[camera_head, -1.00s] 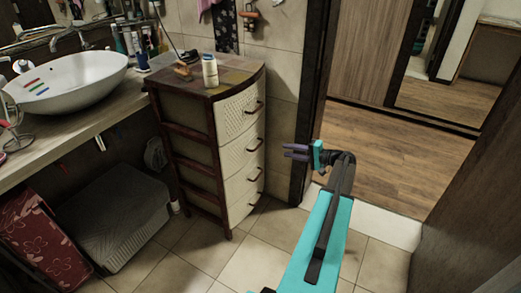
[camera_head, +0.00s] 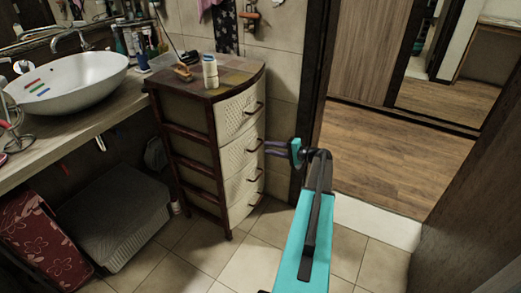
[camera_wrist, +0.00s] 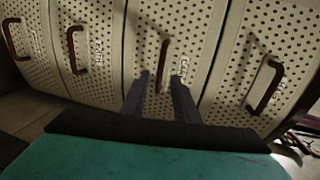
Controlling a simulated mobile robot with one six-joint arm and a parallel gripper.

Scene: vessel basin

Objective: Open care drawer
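The drawer cabinet (camera_head: 185,125) has a dark wood frame and several cream perforated fronts, all shut, each with a brown bar handle. My gripper (camera_head: 266,147) is open at the second drawer from the top (camera_head: 240,154). In the wrist view the fronts appear turned sideways. That drawer's handle (camera_wrist: 163,58) lies in line with the gap between my two purple-grey fingers (camera_wrist: 160,85), a little past their tips. It does not look gripped. The top drawer's handle (camera_wrist: 265,88) is to the right. Pale labels on the fronts are too blurred to read surely.
A basin (camera_head: 75,82) sits on the counter at left. A grey hamper (camera_head: 112,220) is below. The door frame (camera_head: 311,100) is close right of my gripper. Tiled floor in front is clear.

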